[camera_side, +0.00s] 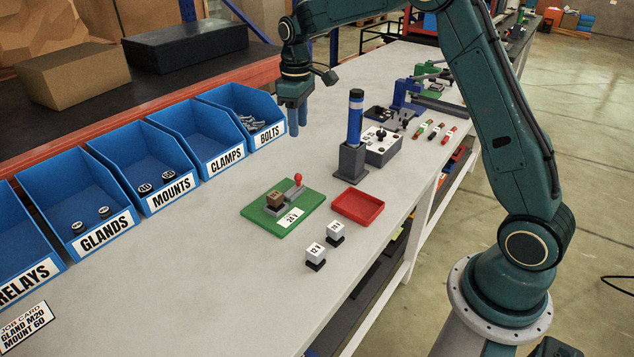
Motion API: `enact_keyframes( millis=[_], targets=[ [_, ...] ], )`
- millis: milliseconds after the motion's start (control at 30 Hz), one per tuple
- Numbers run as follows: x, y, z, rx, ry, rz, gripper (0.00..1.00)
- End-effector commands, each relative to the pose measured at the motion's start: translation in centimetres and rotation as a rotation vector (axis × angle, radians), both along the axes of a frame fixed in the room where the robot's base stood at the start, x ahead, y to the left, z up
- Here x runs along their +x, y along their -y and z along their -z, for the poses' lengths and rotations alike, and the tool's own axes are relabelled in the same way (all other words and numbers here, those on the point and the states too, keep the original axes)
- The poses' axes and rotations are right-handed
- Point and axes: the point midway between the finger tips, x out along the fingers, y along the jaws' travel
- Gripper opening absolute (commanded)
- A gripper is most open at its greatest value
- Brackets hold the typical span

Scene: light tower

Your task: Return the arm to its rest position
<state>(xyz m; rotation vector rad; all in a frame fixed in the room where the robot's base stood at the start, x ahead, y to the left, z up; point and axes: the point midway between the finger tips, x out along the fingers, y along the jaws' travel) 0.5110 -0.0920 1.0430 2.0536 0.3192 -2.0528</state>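My arm reaches from its base at the right over the bench (200,270). My gripper (298,122) points down at the back of the bench, in front of the bolts bin (265,136). Two blue fingers show, seen nearly edge-on. I cannot tell how far apart they are, and no held object is visible. A green board (262,216) marked 24 V lies mid-bench, with a brown block (275,200) and a red-knobbed lever (298,180) on it. A blue, black-topped tower (355,118) stands upright in a dark grey holder (351,162).
Blue bins stand along the back left edge, including glands (105,232), mounts (170,192) and clamps (226,160). A red tray (358,206) and two white-topped modules (316,251) (335,232) lie near the front. A grey box (382,148) is beside the tower.

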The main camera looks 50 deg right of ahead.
Motion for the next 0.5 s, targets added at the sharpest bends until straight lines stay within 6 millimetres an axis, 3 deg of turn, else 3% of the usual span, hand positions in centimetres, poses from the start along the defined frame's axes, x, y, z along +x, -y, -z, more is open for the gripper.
enact_keyframes(
  millis=[267, 500],
  targets=[
    [-0.5, -0.3, -0.8, -0.002, 0.011, 0.005, 0.39],
    [-2.9, -1.5, -4.0, -0.007, 0.056, 0.031, 0.39]
  ],
)
